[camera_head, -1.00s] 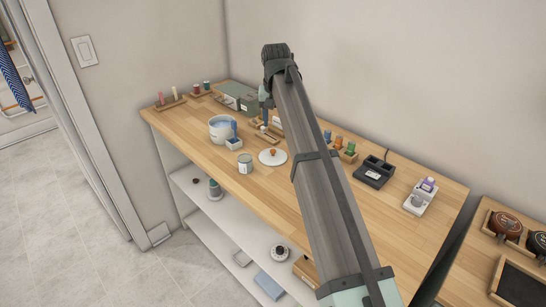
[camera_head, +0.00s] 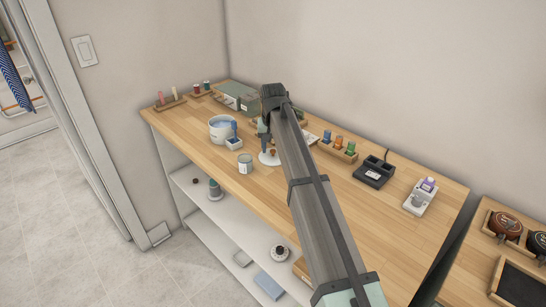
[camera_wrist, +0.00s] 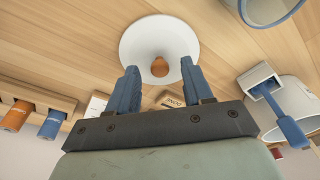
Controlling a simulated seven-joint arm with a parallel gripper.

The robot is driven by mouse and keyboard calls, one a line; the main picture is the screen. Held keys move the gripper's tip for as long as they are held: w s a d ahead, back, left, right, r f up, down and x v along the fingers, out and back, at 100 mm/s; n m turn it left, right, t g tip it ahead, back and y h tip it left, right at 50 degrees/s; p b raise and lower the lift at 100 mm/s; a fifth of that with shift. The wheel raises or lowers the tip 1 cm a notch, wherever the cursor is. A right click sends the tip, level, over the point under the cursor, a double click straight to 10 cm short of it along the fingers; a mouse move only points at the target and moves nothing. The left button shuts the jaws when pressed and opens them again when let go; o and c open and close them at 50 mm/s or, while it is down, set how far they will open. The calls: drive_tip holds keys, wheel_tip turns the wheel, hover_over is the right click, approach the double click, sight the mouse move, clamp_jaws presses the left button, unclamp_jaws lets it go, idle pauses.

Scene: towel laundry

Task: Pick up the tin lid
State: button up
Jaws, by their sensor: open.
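The tin lid (camera_wrist: 140,42) is a white disc with an orange-brown knob (camera_wrist: 159,67) at its centre. It lies on the wooden bench top. In the head view the lid (camera_head: 264,159) is partly hidden by my arm. My gripper (camera_wrist: 160,72) is open above the lid, with the knob showing between its two blue fingertips in the wrist view. Nothing is held. The height left between fingertips and knob is hard to tell. The tin (camera_head: 245,164) stands just left of the lid and its rim also shows in the wrist view (camera_wrist: 268,18).
Bench space in front of the lid is clear.

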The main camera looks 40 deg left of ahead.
drive_tip(key=shift+f, duration=0.4)
drive_tip(key=shift+c, duration=0.4)
clamp_jaws()
